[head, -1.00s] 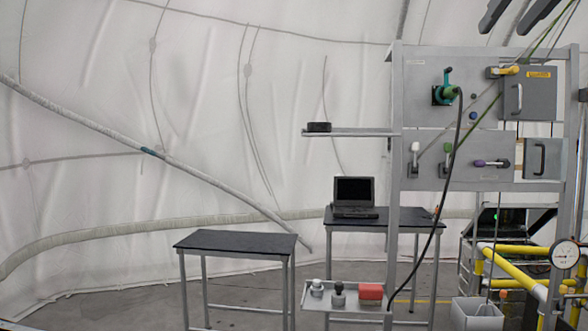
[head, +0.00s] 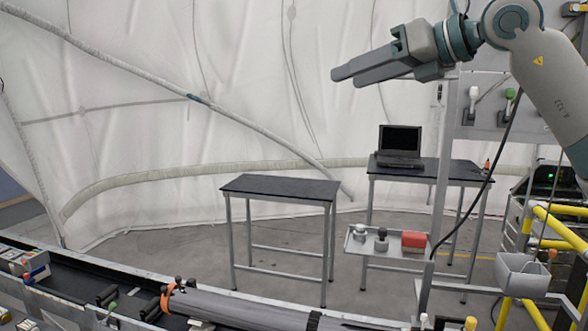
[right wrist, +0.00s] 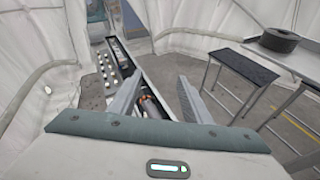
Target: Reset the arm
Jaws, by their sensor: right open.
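My right gripper (head: 345,77) is raised at the upper right of the head view, its two fingers pointing left with a gap between them. It holds nothing. In the right wrist view the fingers of my right gripper (right wrist: 157,98) stand apart, with only the scene far behind between them. My right arm (head: 535,60) comes in from the right edge and covers part of the panel rack. My left gripper is out of view.
A dark-topped table (head: 280,187) stands mid-room. A laptop (head: 400,142) sits on a second table (head: 440,170). A small tray (head: 385,252) holds two knobbed items and a red block (head: 414,240). Yellow rails (head: 560,230) stand at right.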

